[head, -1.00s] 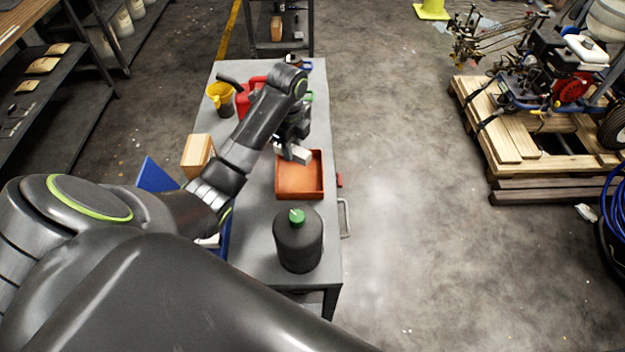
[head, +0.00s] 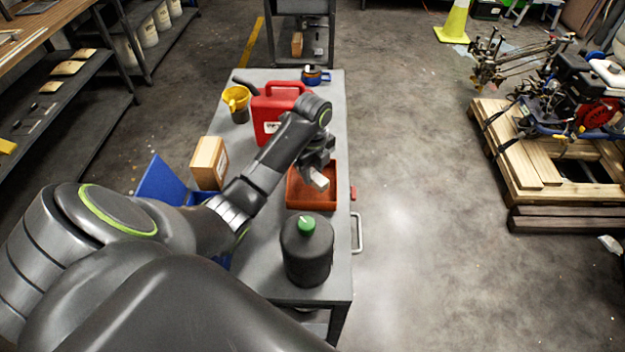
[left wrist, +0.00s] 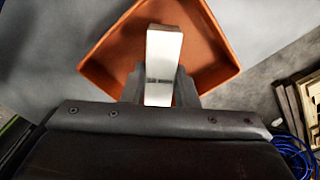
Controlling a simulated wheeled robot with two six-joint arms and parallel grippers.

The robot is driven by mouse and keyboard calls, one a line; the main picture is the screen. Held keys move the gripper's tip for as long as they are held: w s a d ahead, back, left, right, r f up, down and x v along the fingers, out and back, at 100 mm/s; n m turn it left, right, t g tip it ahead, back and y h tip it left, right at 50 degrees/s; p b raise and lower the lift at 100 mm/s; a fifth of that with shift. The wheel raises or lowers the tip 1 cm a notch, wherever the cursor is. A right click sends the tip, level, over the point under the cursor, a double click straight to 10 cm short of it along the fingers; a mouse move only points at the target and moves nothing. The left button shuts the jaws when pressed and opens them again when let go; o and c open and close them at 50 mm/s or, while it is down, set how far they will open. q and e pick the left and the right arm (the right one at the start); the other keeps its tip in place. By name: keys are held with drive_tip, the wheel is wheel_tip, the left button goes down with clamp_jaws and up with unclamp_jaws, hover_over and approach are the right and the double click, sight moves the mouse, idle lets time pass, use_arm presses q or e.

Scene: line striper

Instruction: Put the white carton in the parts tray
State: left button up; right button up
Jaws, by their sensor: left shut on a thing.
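The white carton (head: 319,180) is held by my left gripper (head: 317,168) over the orange parts tray (head: 299,199). In the left wrist view the carton (left wrist: 163,60) stands out from between the two fingers of the gripper (left wrist: 158,88), with the tray (left wrist: 110,52) behind and below it. The carton looks to be above the tray's inside; its exact height over the floor of the tray is hard to tell. My right gripper is in neither view.
The tray sits on a grey cart (head: 332,262). A black bottle with a green cap (head: 307,255) stands just in front of it. A red jug (head: 268,115), a yellow funnel (head: 236,98), a wooden block (head: 208,163) and a blue bin (head: 160,182) are nearby.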

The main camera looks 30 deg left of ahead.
sight(312, 173)
use_arm(q)
wheel_tip(312, 173, down, 2)
drive_tip(key=shift+s+f, duration=0.1)
drive_tip(key=shift+f, duration=0.2)
drive_tip(key=o, duration=1)
drive_tip(key=shift+f, duration=0.1)
drive_tip(key=shift+r, duration=0.5)
wheel_tip(312, 173, up, 3)
drive_tip(key=shift+r+b, duration=0.1)
drive_tip(key=shift+b, duration=0.25)
wheel_tip(312, 173, up, 6)
drive_tip(key=p, duration=0.5)
drive_tip(key=shift+r, duration=0.15)
drive_tip(key=shift+r+p, duration=0.9)
drive_tip(key=shift+p, duration=0.25)
